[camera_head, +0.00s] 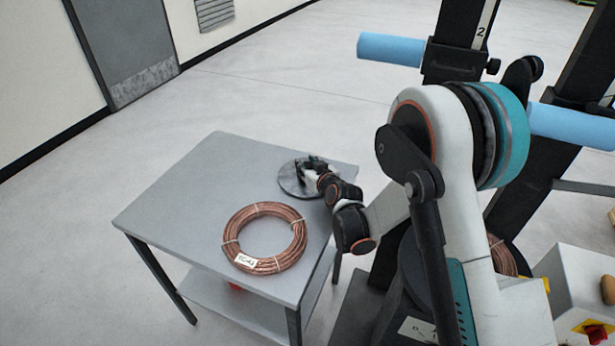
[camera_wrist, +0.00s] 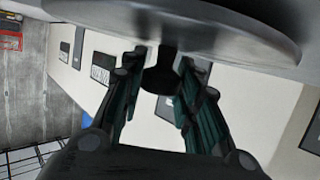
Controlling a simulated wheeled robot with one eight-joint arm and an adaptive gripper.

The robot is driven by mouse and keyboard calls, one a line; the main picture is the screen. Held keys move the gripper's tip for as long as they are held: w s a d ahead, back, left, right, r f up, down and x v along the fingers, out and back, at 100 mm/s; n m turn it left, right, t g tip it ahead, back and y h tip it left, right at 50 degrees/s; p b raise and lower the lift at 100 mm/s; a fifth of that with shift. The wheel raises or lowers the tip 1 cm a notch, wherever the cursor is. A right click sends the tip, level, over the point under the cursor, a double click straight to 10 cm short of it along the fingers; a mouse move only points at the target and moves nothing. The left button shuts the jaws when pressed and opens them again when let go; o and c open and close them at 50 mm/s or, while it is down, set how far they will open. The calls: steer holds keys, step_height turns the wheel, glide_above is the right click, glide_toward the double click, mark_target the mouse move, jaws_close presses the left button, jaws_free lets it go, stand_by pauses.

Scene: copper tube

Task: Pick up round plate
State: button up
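The round plate (camera_head: 291,186) is a grey disc lying flat near the far right edge of the grey table (camera_head: 190,190). In the wrist view the plate (camera_wrist: 240,35) fills the top, with a short dark knob (camera_wrist: 163,76) at its middle. My gripper (camera_head: 308,168) is over the plate and hides part of it. In the wrist view my gripper's two dark green fingers (camera_wrist: 162,70) stand apart, one on each side of the knob. The fingers look open around the knob; whether they touch it is unclear.
A coil of copper tube (camera_head: 264,238) with a white tag lies on the table in front of the plate. The table's left part is bare. A black rack with blue rollers (camera_head: 391,48) stands at the right, behind my arm.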

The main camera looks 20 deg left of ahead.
jaws_close()
steer(key=shift+r, duration=0.1)
